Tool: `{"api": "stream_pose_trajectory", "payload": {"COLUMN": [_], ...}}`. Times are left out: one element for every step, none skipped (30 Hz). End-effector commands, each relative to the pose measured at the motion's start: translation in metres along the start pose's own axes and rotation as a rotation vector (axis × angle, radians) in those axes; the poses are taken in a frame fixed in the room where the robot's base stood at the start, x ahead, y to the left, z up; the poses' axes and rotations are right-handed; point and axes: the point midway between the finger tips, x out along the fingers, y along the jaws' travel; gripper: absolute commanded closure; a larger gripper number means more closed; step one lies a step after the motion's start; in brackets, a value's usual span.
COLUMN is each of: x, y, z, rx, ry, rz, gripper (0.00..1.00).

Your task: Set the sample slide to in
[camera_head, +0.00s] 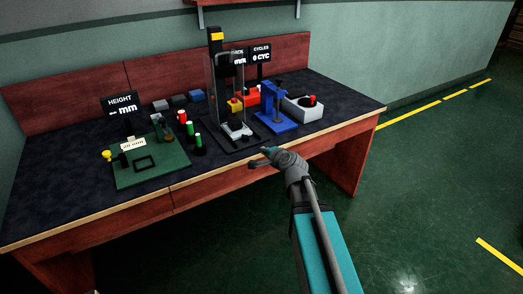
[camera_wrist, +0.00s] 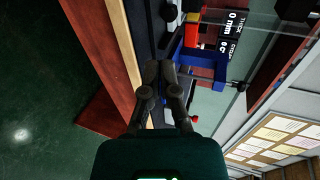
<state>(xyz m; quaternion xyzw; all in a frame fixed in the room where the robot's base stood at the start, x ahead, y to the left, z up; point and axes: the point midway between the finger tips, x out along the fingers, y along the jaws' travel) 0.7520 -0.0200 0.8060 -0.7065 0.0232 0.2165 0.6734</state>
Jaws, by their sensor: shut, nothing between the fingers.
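The test stand (camera_head: 216,92) is a tall dark column with a yellow-marked top and a clear guard, in the middle of the bench. A light grey plate (camera_head: 239,131) lies low at its front on a dark base; it may be the sample slide, but its in or out position cannot be told. My gripper (camera_head: 257,158) is at the bench's front edge, just in front of that base and apart from the plate. In the wrist view my gripper (camera_wrist: 160,66) has its dark fingertips together, with nothing held. The slide is not clearly identifiable there.
A blue fixture (camera_head: 276,118) and a grey box with a red button (camera_head: 304,107) stand right of the stand. A green board (camera_head: 151,162) and green and red cylinders (camera_head: 198,145) are left. The bench (camera_head: 65,210) has free room along its front.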

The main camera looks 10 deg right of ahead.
Motion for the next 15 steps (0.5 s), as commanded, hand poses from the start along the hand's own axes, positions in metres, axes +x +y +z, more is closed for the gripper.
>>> {"api": "stream_pose_trajectory", "payload": {"x": [0.006, 0.009, 0.014, 0.017, 0.021, 0.027, 0.032, 0.036, 0.042, 0.047, 0.052, 0.058, 0.063, 0.067, 0.074], "y": [0.001, 0.001, 0.001, 0.001, 0.001, 0.001, 0.002, 0.002, 0.002, 0.002, 0.002, 0.002, 0.002, 0.002, 0.001], "z": [-0.001, 0.000, 0.000, 0.000, 0.000, -0.001, -0.001, -0.001, -0.001, -0.001, -0.001, -0.001, -0.001, -0.001, -0.001], "rx": [-0.001, -0.001, -0.001, -0.002, -0.002, -0.002, -0.002, -0.001, -0.001, -0.001, -0.001, -0.002, -0.002, -0.002, -0.001], "ry": [-0.001, -0.001, -0.001, -0.001, -0.001, -0.001, -0.001, -0.001, -0.001, -0.001, -0.001, -0.001, -0.001, -0.001, -0.001], "rz": [0.000, 0.000, 0.000, 0.000, 0.000, 0.000, 0.000, 0.000, 0.000, 0.000, 0.000, 0.000, 0.000, 0.000, 0.000], "gripper": [1.00, 1.00, 1.00, 1.00, 1.00, 1.00, 1.00, 1.00, 1.00, 1.00, 1.00, 1.00, 1.00, 1.00, 1.00]}}
